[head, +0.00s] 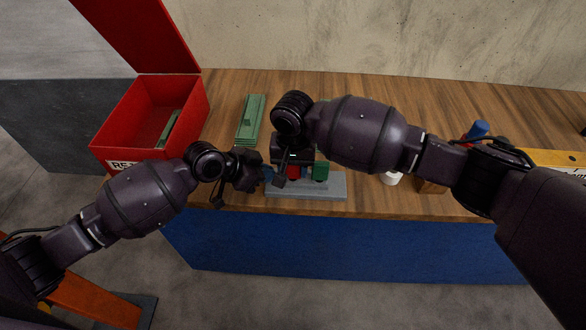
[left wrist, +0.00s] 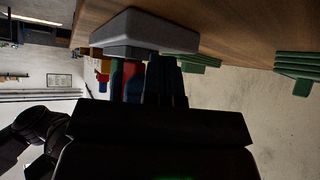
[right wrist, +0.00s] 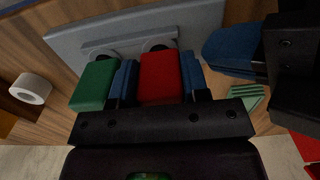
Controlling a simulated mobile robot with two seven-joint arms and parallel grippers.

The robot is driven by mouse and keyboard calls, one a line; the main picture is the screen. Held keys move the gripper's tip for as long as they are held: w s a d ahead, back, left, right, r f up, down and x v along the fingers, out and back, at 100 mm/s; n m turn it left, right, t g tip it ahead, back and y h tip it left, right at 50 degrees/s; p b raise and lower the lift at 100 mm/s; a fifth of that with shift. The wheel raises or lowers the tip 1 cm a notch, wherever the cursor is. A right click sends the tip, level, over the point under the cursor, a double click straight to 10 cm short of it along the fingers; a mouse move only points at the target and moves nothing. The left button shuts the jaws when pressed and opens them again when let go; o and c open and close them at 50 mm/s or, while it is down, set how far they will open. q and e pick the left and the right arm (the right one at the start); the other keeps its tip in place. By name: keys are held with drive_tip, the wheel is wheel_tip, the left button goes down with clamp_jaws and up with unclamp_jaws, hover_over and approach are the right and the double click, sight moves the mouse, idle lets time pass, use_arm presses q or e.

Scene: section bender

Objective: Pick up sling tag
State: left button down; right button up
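No label shows which piece is the sling tag. A red block (right wrist: 160,75) and a green block (right wrist: 95,86) stand side by side at a grey stand (right wrist: 205,22); the stand also shows in the head view (head: 335,188). My right gripper (right wrist: 157,82) has its blue-tipped fingers on both sides of the red block, with no clear gap. In the head view the right arm partly hides the red block (head: 293,172) beside the green block (head: 320,171). My left gripper (left wrist: 166,78) has its fingers together, with nothing seen between them, just left of the stand.
A red open-lidded box (head: 125,125) stands at the left with a green strip inside. Green strips (head: 250,118) lie on the wooden table (head: 225,95). A white roll (right wrist: 30,88) is near the green block. A yellow level (head: 560,160) lies at the right.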

wheel_tip(320, 180, up, 10)
idle(0.6)
idle(0.5)
